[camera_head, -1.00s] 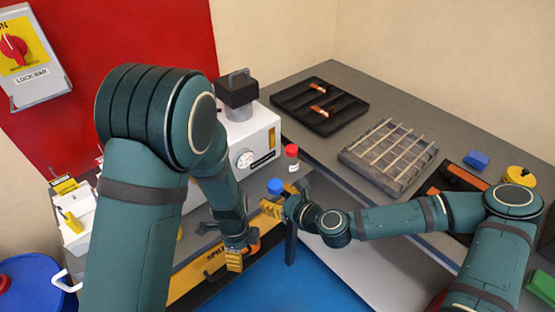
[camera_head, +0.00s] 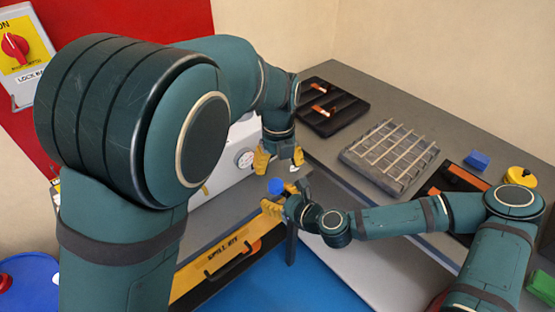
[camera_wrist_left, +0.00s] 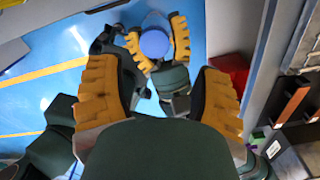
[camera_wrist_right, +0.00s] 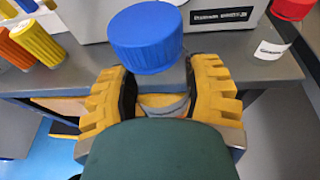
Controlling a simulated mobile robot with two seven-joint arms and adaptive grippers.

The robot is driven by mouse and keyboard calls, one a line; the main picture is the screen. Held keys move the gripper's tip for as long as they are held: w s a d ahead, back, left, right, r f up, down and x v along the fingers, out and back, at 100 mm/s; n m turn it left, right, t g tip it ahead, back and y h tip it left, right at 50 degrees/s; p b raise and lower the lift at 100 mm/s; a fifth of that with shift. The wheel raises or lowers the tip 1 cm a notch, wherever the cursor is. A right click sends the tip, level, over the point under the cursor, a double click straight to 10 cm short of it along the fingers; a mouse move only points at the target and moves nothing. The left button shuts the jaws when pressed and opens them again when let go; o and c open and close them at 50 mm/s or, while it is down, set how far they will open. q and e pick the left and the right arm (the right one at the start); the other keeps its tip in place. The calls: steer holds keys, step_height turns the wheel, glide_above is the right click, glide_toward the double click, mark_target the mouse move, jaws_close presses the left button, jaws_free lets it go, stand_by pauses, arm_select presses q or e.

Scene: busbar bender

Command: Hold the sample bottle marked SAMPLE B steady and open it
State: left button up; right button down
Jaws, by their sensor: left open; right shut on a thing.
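A bottle with a blue cap (camera_head: 275,186) is held upright in my right gripper (camera_head: 274,207). The cap (camera_wrist_right: 147,38) stands clear above the fingers, and they hide most of the body (camera_wrist_right: 163,104). No marking on it can be read. My left gripper (camera_head: 280,160) is open and empty, above the blue cap in the head view. The left wrist view shows the cap (camera_wrist_left: 155,44) ahead, between and beyond the spread left fingers, apart from them.
A white machine with a gauge (camera_head: 244,159) stands behind my left gripper. A black tray (camera_head: 340,115) and a wire rack (camera_head: 388,155) lie on the grey bench to the right. Yellow and orange capped items (camera_wrist_right: 38,43) stand at left in the right wrist view.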

mark_target(279, 183)
arm_select(q)
step_height(279, 183, down, 7)
steer(key=shift+f, duration=0.1)
stand_by(0.3)
steer(key=shift+d, duration=0.1)
jaws_close()
steer(key=shift+c, duration=0.2)
jaws_free()
